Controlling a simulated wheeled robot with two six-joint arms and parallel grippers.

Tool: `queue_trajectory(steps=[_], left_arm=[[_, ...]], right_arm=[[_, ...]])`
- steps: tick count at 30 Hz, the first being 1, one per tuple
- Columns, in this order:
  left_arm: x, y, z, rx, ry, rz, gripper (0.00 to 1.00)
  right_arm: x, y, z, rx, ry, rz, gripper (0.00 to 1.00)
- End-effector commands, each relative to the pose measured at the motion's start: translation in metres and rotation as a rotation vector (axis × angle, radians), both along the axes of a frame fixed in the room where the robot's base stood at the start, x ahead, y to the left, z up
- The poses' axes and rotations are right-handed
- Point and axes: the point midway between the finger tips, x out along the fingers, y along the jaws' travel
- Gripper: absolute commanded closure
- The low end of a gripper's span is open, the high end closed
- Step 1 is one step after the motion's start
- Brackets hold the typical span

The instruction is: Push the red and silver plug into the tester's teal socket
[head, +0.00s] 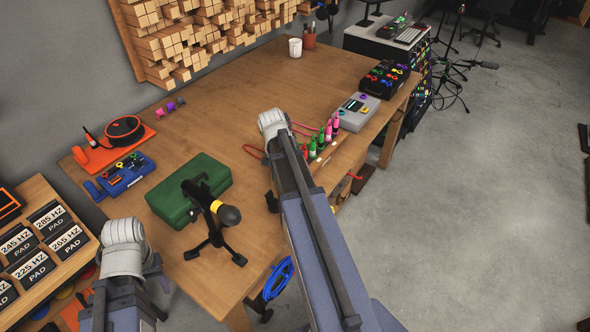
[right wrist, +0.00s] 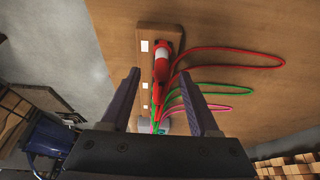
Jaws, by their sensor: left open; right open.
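In the right wrist view a red plug with a silver-white band (right wrist: 161,66) sits in a wooden holder (right wrist: 150,35), with green and pink plugs behind it. My right gripper (right wrist: 162,92) is open, its fingers on either side of the plug row, apart from the red plug. In the head view my right gripper (head: 272,121) is over the table near the plug row (head: 319,142) and partly hides it. My left gripper (head: 124,240) is open at the lower left, away from the plugs.
A green case (head: 188,190) with a black stand before it, a blue box (head: 126,175) and an orange tray (head: 112,148) occupy the table's left. A black box with coloured knobs (head: 385,78) stands beyond the tester. The table's middle is clear. Red cable loops lie around the plugs.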

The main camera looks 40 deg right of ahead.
Motion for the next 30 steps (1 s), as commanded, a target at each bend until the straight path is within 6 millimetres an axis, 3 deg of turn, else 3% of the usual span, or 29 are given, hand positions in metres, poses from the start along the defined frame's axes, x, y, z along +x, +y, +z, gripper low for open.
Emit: queue_trajectory(steps=[8, 21, 30], left_arm=[[0.000, 0.000, -0.002, 0.000, 0.000, 0.000, 0.50], [0.000, 0.000, -0.046, 0.000, 0.000, 0.000, 0.50], [0.000, 0.000, -0.046, 0.000, 0.000, 0.000, 0.50]], right_arm=[[0.001, -0.001, -0.002, 0.000, 0.000, 0.000, 0.39], [0.009, -0.019, -0.046, 0.000, -0.001, 0.001, 0.39], [0.009, -0.021, -0.046, 0.000, 0.000, 0.001, 0.39]])
